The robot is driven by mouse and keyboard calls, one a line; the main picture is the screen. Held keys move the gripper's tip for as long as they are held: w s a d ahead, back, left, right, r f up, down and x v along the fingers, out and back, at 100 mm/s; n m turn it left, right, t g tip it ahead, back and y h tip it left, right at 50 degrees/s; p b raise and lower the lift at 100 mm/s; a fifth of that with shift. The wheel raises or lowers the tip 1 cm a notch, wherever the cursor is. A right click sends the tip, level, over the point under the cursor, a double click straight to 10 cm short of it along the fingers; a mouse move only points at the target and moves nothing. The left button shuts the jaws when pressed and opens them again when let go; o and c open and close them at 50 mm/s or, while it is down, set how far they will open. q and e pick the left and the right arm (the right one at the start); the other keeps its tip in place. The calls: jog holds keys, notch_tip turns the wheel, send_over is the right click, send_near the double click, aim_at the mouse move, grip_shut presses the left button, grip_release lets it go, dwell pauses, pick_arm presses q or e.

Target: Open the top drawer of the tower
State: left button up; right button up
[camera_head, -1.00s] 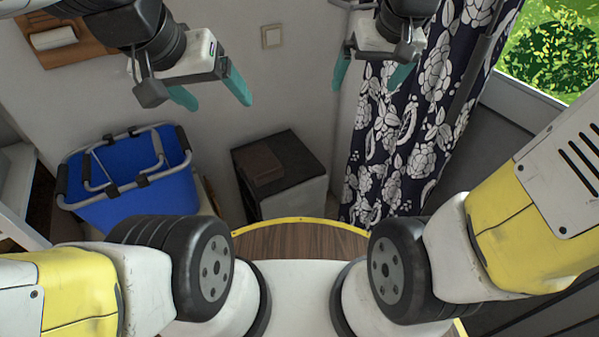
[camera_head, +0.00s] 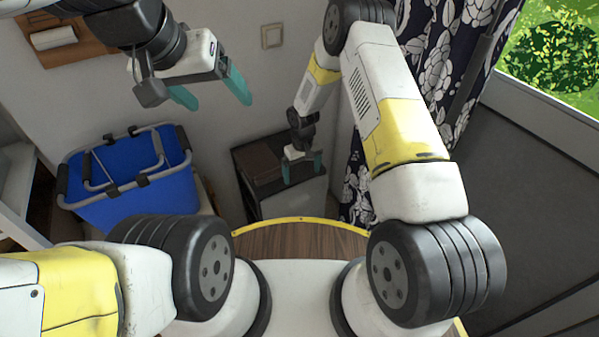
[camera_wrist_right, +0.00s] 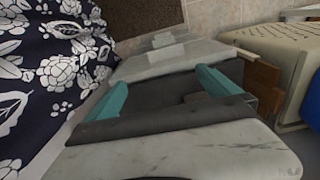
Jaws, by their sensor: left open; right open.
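The tower (camera_head: 308,190) is a small, pale-fronted cabinet with a dark top, standing against the back wall. Pale handle-like blocks (camera_wrist_right: 165,45) show further off there. My right gripper (camera_head: 301,168) is open and empty at the tower's upper front. Its teal fingers are spread across the dark surface in the wrist view; contact cannot be told. My left gripper (camera_head: 217,99) is open and empty, raised before the wall, up and left of the tower.
A brown box-like object (camera_head: 258,163) rests on the tower's top. A blue basket (camera_head: 135,195) stands to the left. A dark floral curtain (camera_head: 355,185) hangs close on the right. A yellow-rimmed wooden surface (camera_head: 300,240) lies in front of the tower.

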aim_at(300, 201)
jog(key=f, duration=0.4)
jog(key=s+f, duration=0.1)
jog(key=f, duration=0.3)
jog(key=a+f, duration=0.1)
jog(key=f, duration=0.4)
jog(key=shift+s, duration=0.25)
jog(key=c, duration=2)
jog(key=shift+d, duration=0.1)
